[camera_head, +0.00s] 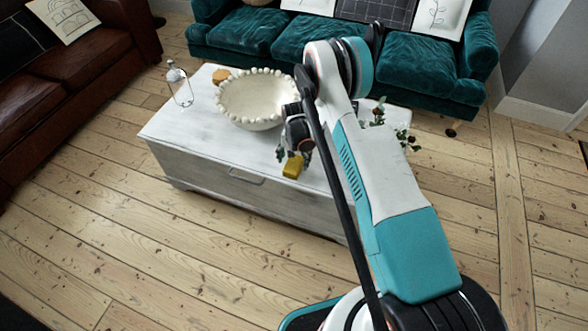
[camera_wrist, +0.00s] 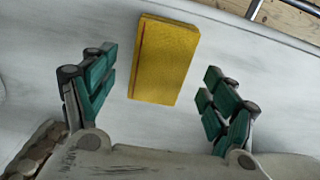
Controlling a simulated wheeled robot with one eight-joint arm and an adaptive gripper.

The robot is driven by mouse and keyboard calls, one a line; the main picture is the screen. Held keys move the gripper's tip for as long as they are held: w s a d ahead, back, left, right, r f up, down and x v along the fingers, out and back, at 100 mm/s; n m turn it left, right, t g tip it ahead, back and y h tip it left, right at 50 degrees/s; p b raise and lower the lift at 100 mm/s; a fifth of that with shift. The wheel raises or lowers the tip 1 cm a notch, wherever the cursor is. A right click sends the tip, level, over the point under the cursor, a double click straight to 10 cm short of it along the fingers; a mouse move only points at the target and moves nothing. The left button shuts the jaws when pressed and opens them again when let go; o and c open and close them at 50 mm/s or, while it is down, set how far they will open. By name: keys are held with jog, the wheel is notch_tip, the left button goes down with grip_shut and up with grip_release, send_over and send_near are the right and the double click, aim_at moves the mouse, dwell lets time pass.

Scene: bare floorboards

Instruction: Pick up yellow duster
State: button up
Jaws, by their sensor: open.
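The yellow duster (camera_head: 293,166) is a small yellow block on the white chest, near its front edge. In the wrist view the duster (camera_wrist: 163,58) lies flat on the white top, ahead of the fingertips and roughly midway between them. My gripper (camera_wrist: 155,95) is open and empty, with one green-padded finger on each side. In the head view my gripper (camera_head: 295,148) is over the chest just behind the duster, partly hidden by my arm. The gap in height between fingers and duster is hard to tell.
The white chest (camera_head: 195,130) carries a beaded cream bowl (camera_head: 255,98), a glass bottle (camera_head: 179,84), a small orange-brown item (camera_head: 220,76) and leafy sprigs (camera_head: 405,138). A teal sofa (camera_head: 240,34) stands behind, a brown leather sofa (camera_head: 70,75) at left. The front floorboards are clear.

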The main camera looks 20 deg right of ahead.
aim_at(294, 164)
notch_tip(294, 164, down, 2)
jog(key=shift+f+b, duration=0.25)
jog(key=shift+b, duration=0.05)
jog(key=shift+r, duration=0.1)
jog(key=shift+c, duration=0.5)
jog(key=c, duration=1)
jog(key=shift+r, duration=0.1)
notch_tip(294, 164, up, 20)
jog(key=p, duration=0.7)
